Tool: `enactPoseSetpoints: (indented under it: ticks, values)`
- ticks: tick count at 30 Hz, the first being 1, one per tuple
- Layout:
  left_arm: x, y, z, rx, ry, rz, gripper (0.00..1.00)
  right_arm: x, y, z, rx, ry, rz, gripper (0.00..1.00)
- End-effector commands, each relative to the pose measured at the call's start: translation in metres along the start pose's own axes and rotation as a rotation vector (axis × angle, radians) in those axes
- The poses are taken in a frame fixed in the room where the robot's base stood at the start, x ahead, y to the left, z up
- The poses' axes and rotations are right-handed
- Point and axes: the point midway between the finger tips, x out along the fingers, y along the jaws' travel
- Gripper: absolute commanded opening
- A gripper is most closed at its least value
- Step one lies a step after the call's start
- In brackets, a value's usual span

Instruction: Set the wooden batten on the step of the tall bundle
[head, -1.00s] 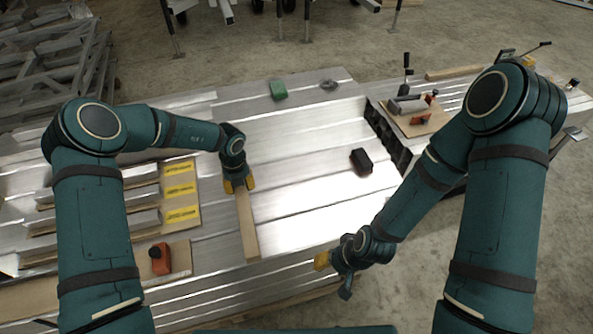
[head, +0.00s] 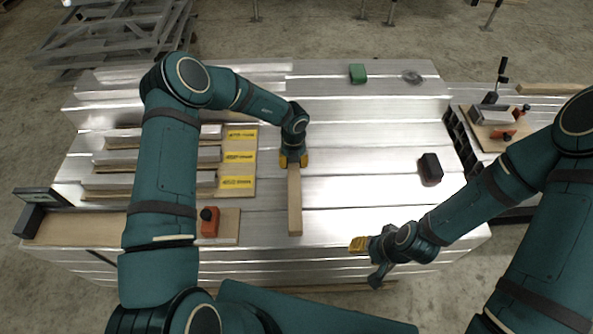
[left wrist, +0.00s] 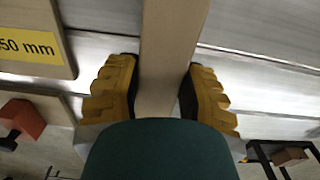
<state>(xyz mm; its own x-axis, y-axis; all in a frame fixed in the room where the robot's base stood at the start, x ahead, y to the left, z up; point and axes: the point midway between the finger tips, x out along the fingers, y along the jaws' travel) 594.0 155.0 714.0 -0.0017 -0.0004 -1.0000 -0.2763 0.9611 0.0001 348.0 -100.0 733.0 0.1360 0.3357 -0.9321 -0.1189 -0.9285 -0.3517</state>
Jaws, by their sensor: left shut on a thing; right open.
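The pale wooden batten (head: 295,205) is held in my left gripper (head: 294,163). Its long end points to the front edge of the aluminium surface. In the left wrist view, the yellow fingers of the gripper (left wrist: 160,92) are on both sides of the batten (left wrist: 170,40). I cannot tell whether the batten touches the surface. My right gripper (head: 364,248) is open and empty near the front edge. Several aluminium profiles (head: 150,158) lie in rows at the left, ending at a board with yellow labels (head: 240,157). I cannot tell which stack is the tall bundle.
An orange clamp-like tool (head: 209,222) sits on a board front left. A black block (head: 430,169) lies right, a green block (head: 357,74) at the back. A board with tools (head: 492,133) stands at the far right. The middle of the aluminium surface (head: 360,200) is bare.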

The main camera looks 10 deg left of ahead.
Motion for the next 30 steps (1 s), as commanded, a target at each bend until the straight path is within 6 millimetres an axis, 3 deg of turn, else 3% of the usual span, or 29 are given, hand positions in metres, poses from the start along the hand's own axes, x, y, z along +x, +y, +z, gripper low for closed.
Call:
enactPoseSetpoints:
  ticks: [12,22,23,24,25,30]
  values:
    - [0.045,0.000,0.001,0.000,-0.002,0.000,0.00,0.013,0.004,-0.002,-0.001,0.006,0.000,0.47]
    - [0.046,0.000,0.001,-0.001,-0.003,-0.001,0.00,0.012,0.004,-0.002,-0.001,0.007,0.000,0.47]
    - [0.047,0.000,0.001,-0.001,-0.002,0.000,0.47,0.012,0.004,-0.002,-0.001,0.007,0.000,0.47]
    - [0.047,0.000,0.001,-0.001,-0.002,0.000,0.61,0.012,0.004,-0.002,-0.001,0.007,0.000,0.47]
    - [0.047,0.000,0.001,-0.001,-0.002,0.000,0.67,0.012,0.004,-0.002,-0.001,0.007,0.000,0.47]
    - [0.047,0.000,0.001,0.000,-0.002,0.000,0.67,0.012,0.004,-0.002,-0.001,0.007,0.000,0.47]
